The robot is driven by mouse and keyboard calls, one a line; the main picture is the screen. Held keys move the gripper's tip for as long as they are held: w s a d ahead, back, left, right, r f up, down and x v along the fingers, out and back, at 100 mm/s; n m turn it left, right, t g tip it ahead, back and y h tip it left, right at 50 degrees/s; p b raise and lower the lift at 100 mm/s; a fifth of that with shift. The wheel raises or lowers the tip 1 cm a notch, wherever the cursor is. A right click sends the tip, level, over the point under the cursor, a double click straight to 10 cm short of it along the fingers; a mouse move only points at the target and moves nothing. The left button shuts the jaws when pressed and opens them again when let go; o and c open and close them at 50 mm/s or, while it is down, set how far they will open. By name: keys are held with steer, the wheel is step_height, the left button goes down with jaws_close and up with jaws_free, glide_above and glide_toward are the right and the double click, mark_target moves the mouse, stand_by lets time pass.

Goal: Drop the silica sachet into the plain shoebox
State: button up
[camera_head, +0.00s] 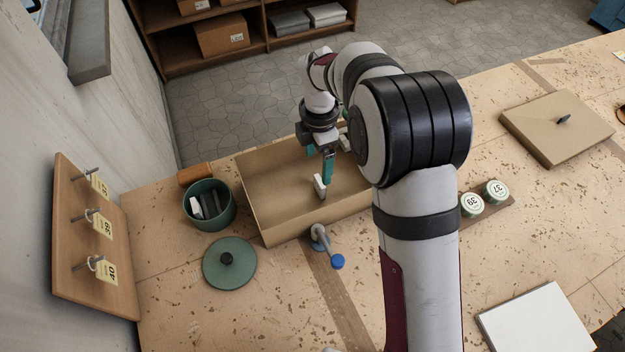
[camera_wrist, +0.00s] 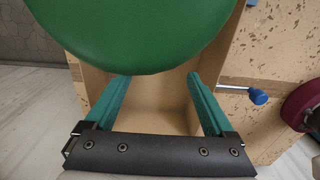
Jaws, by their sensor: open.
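The plain shoebox (camera_head: 277,230) is an open brown box in the middle of the bench; its interior also shows in the wrist view (camera_wrist: 150,100). My gripper (camera_head: 322,178) is over the box, pointing down, with teal fingers. In the wrist view the fingers (camera_wrist: 157,95) are apart, with bare box interior between them. A small white piece (camera_head: 319,186) shows by the fingertips in the head view; I cannot tell whether it is the silica sachet or whether it rests in the box. A green canister (camera_head: 195,214) left of the box holds several pale and grey pieces.
A green lid (camera_head: 228,264) and a blue-knobbed lever (camera_head: 337,261) lie in front of the box. A large green rounded shape (camera_wrist: 150,30) blocks the top of the wrist view.

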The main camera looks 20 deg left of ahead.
step_height(320, 180, up, 16)
steer(key=shift+f, duration=0.1)
steer(key=s+d+r+m, duration=0.2)
steer(key=s+d+m, duration=0.6)
steer(key=d+m, duration=0.5)
steer(key=s+d+f+m+y, duration=0.1)
steer(key=s+d+f+m, duration=0.2)
steer(key=s+m, duration=0.6)
steer(key=s+d+f+m, duration=0.4)
steer(key=s+m, duration=0.4)
steer(key=m, duration=0.2)
steer(key=shift+s+d+m+y, duration=0.3)
steer(key=shift+s+d+y, duration=0.1)
steer(key=shift+d, duration=0.3)
